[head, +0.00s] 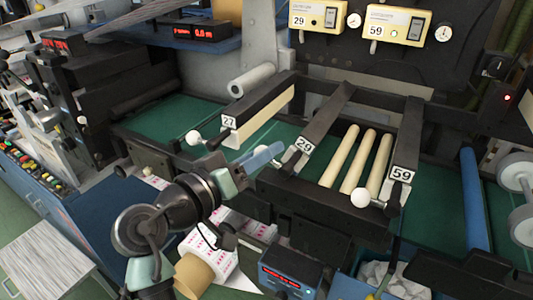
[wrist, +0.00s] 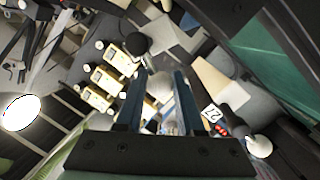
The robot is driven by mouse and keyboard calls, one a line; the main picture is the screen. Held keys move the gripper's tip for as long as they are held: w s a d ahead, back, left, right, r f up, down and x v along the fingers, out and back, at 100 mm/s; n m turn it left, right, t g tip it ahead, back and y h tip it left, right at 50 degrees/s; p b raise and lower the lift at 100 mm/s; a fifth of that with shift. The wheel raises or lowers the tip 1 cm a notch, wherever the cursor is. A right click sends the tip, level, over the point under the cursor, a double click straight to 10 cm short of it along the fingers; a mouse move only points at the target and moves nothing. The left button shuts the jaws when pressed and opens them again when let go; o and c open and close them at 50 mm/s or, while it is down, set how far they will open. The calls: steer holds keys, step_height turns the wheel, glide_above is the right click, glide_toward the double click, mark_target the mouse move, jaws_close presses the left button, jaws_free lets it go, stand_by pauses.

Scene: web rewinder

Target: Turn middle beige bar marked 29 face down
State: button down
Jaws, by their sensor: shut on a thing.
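The middle bar marked 29 (head: 318,122) slopes across the green bed in the head view, between the bars marked 27 (head: 262,112) and 59 (head: 407,135). It shows a dark grey face, and I see no beige on it from here. Its number plate (head: 303,144) is at the near end. My gripper (head: 277,149) reaches in from the lower left with blue fingers and is shut at that near end, on the bar's handle. The handle's knob is hidden by the fingers. In the wrist view the fingers (wrist: 160,95) have something pale between them.
White ball knobs stand at the near ends of bar 27 (head: 193,138) and bar 59 (head: 360,198). Several beige rods (head: 358,163) lie between bars 29 and 59. A black frame edge (head: 300,208) runs below my gripper. Yellow control boxes (head: 318,18) are behind.

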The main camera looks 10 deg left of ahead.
steer(key=shift+a+f+n+t+h+b, duration=0.1)
steer(key=shift+f+n+t+h+b, duration=0.15)
steer(key=shift+f+n, duration=0.6)
steer(key=shift+a+f+n+t+h+b, duration=0.15)
steer(key=shift+f+n+b, duration=0.15)
steer(key=shift+n, duration=0.95)
steer(key=shift+d+f, duration=0.1)
steer(key=c, duration=0.5)
jaws_free()
steer(key=b+v, duration=0.4)
steer(key=v, duration=0.9)
steer(key=shift+r, duration=0.3)
steer(key=shift+w, duration=0.15)
